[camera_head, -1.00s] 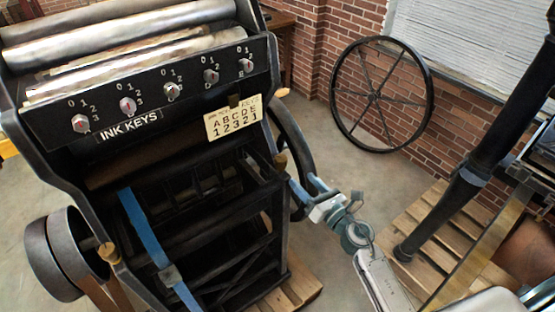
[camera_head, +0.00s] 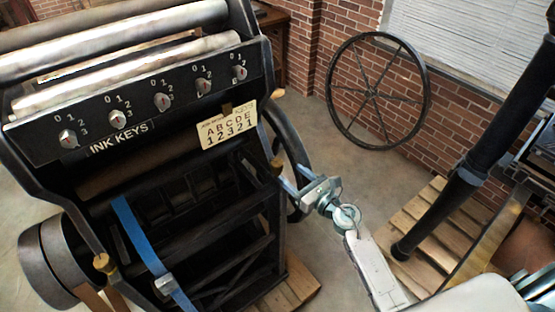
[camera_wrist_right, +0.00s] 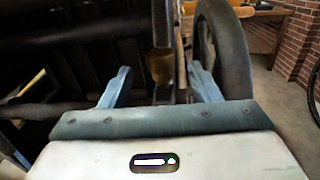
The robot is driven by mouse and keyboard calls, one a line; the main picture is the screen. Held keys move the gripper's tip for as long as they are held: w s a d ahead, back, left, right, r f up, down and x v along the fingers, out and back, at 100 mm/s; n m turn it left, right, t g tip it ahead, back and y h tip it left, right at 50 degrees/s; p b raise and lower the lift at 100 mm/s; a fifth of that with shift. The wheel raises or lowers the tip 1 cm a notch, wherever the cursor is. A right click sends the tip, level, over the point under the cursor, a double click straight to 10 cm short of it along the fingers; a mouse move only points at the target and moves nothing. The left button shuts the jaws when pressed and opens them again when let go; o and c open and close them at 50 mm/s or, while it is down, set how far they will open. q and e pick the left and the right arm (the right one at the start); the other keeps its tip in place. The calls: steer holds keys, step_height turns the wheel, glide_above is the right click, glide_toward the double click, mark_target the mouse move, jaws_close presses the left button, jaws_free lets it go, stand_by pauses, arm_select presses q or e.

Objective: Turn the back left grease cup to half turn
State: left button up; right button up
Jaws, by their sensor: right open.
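Two brass grease cups show on the dark press in the head view. One (camera_head: 278,163) is on the press's right side, the other (camera_head: 103,262) at its lower left. I cannot tell for sure which is the back left one. My right gripper (camera_head: 290,178) is open, its blue fingers pointing at the right-side cup. In the right wrist view a brass cup (camera_wrist_right: 160,65) hangs under a vertical rod, between or just beyond the two open fingers (camera_wrist_right: 160,84). Contact cannot be told, and no turn mark is readable. My left gripper is not in view.
The press carries a row of ink keys (camera_head: 161,101) and a letter card (camera_head: 228,127). A dark wheel (camera_wrist_right: 222,55) stands close beside the right finger. A spoked wheel (camera_head: 378,92) leans on the brick wall. Wooden pallets (camera_head: 432,232) lie at right.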

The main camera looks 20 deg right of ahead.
mark_target(282, 166)
steer(key=p+x, duration=0.1)
steer(key=x, duration=0.5)
steer(key=shift+w, duration=0.25)
steer(key=shift+w+a+f, duration=0.1)
steer(key=shift+w+a, duration=0.05)
steer(key=shift+w, duration=0.2)
steer(key=shift+w+a+p, duration=0.2)
steer(key=shift+p, duration=0.1)
steer(key=c, duration=1)
steer(key=shift+m+h, duration=0.4)
steer(key=shift+h, duration=0.1)
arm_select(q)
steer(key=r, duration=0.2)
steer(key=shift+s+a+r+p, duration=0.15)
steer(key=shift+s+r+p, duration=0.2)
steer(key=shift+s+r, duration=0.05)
arm_select(e)
steer(key=shift+m+t+h, duration=0.5)
steer(key=shift+h, duration=0.2)
steer(key=o, duration=1)
